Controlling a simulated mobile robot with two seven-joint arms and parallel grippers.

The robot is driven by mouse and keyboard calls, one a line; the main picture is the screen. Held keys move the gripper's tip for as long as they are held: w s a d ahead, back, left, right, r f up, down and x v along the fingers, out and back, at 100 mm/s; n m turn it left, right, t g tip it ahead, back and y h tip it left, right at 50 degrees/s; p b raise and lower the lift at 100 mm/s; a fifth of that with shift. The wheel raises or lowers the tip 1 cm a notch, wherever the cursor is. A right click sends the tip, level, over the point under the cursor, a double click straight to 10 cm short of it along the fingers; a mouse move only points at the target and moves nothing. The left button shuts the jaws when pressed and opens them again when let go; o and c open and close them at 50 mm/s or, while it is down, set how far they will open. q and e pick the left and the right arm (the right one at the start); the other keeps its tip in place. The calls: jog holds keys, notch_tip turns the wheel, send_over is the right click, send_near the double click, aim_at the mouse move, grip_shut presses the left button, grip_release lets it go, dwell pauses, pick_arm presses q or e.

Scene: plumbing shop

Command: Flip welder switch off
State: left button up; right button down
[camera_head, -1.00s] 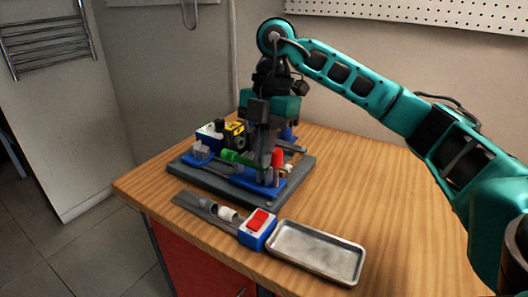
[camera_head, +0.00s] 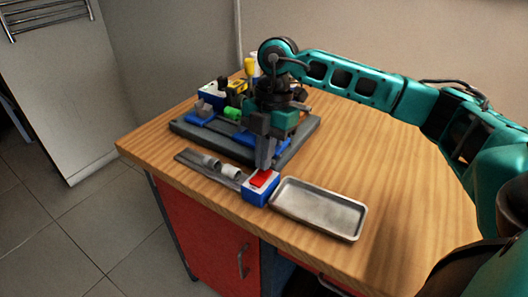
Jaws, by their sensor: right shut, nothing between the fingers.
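The switch (camera_head: 261,179) is a red rocker on top of a small blue and white box (camera_head: 260,193) at the front of the wooden table, left of the metal tray. My right gripper (camera_head: 263,167) points down with shut, empty fingers. Its tips are right at the far side of the red rocker; I cannot tell whether they touch it. The fingers hide part of the box's far edge. My left gripper is not in view.
A metal tray (camera_head: 318,208) lies right of the switch box. A grey strip with white fittings (camera_head: 231,171) lies to its left. A dark fixture board (camera_head: 222,146) with blue, yellow and green parts stands behind. The right of the table (camera_head: 385,160) is clear.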

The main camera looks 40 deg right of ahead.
jog(key=shift+d+f+y, duration=0.15)
jog(key=shift+f+y, duration=0.15)
jog(key=shift+f, duration=0.1)
jog(key=shift+w+d, duration=0.1)
jog(key=shift+a, duration=0.2)
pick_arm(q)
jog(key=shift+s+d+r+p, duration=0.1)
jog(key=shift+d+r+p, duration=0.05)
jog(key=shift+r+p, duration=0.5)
pick_arm(e)
jog(key=shift+s+a+r, duration=0.25)
jog(key=shift+s+a, duration=0.1)
jog(key=shift+a, duration=0.25)
